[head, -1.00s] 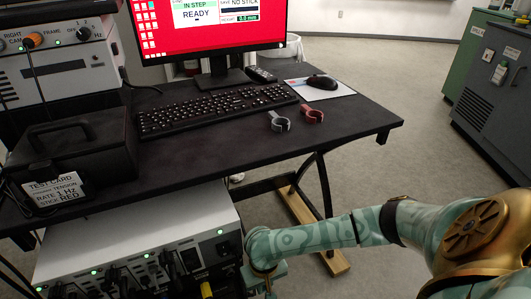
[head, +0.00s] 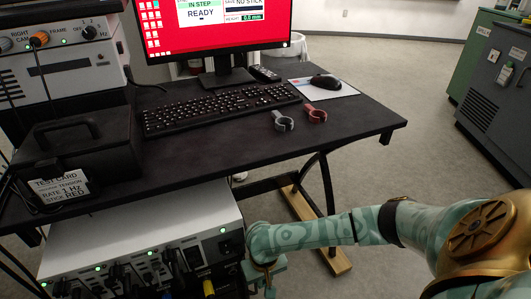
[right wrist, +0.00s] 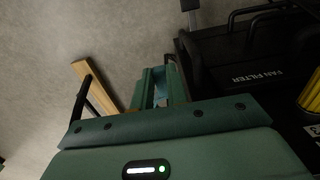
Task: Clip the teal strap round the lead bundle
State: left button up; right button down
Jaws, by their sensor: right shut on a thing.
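My right gripper (head: 262,288) hangs low beside the right end of the white box, below the desk edge. In the right wrist view its fingers (right wrist: 163,88) are close together around a small teal piece (right wrist: 160,94), which looks like the strap; its shape is mostly hidden. The yellow one also shows at the right wrist view's edge (right wrist: 312,92), apart from the fingers. I cannot tell which leads form the bundle. My left gripper is out of view.
The white box (head: 130,235) sits under the dark desk (head: 225,145). A grey clip (head: 283,121) and a red clip (head: 316,114) lie on the desk near the keyboard (head: 215,108). The desk leg (head: 325,185) and a wooden foot (head: 305,215) stand behind my right forearm.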

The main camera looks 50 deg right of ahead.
jog(key=shift+w+d+r, duration=0.1)
jog(key=shift+w+d, duration=0.25)
jog(key=shift+w, duration=0.35)
dwell(0.6)
jog(key=shift+d, duration=0.1)
